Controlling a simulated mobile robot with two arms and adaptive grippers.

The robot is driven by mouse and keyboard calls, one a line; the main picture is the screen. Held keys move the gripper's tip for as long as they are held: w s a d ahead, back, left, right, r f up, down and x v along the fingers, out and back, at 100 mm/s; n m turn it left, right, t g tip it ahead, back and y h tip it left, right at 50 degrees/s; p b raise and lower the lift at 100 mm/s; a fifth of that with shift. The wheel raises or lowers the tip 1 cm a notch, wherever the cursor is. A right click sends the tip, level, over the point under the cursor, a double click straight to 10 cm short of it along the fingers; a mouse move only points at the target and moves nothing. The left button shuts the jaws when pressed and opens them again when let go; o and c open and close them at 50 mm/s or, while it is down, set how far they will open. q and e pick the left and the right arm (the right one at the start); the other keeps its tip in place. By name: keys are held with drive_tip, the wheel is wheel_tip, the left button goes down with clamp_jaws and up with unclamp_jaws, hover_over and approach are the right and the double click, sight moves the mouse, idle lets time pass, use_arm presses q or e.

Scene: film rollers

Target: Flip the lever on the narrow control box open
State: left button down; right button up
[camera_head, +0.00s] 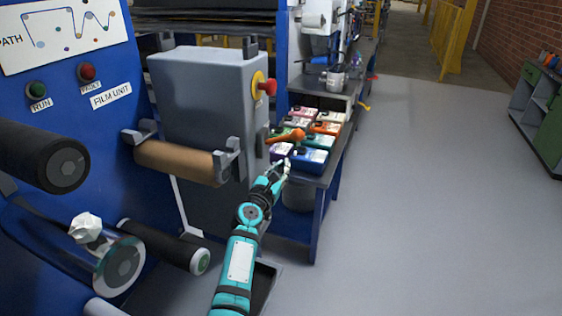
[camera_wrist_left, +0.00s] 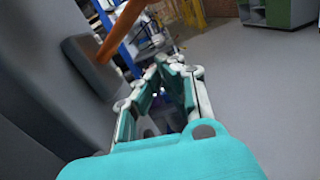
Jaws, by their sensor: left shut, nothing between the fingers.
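The narrow control box (camera_head: 205,110) is a tall grey housing standing left of centre in the head view. An orange lever (camera_head: 287,136) sticks out to the right from a small dark mount on its right side. In the wrist view the lever (camera_wrist_left: 122,35) crosses the upper left as an orange bar beside the grey housing (camera_wrist_left: 35,75). My left gripper (camera_head: 284,167) is shut and empty, just below the lever in the head view. In the wrist view its fingertips (camera_wrist_left: 165,62) lie right of the lever; contact is not visible. My right gripper is out of view.
A red knob on a yellow base (camera_head: 265,86) sits above the lever. Several coloured boxes (camera_head: 312,158) lie on a blue-framed bench behind my gripper. A brown roller (camera_head: 180,162) sits in brackets on the box's front. Open grey floor (camera_head: 430,190) lies to the right.

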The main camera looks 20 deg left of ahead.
use_arm(q)
drive_tip(key=s+p, duration=0.2)
drive_tip(key=s, duration=0.6)
drive_tip(key=shift+d, duration=0.2)
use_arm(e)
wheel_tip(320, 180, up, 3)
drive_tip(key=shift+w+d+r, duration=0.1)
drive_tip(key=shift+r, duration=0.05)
use_arm(q)
drive_tip(key=shift+r, duration=0.1)
drive_tip(key=shift+s, duration=0.1)
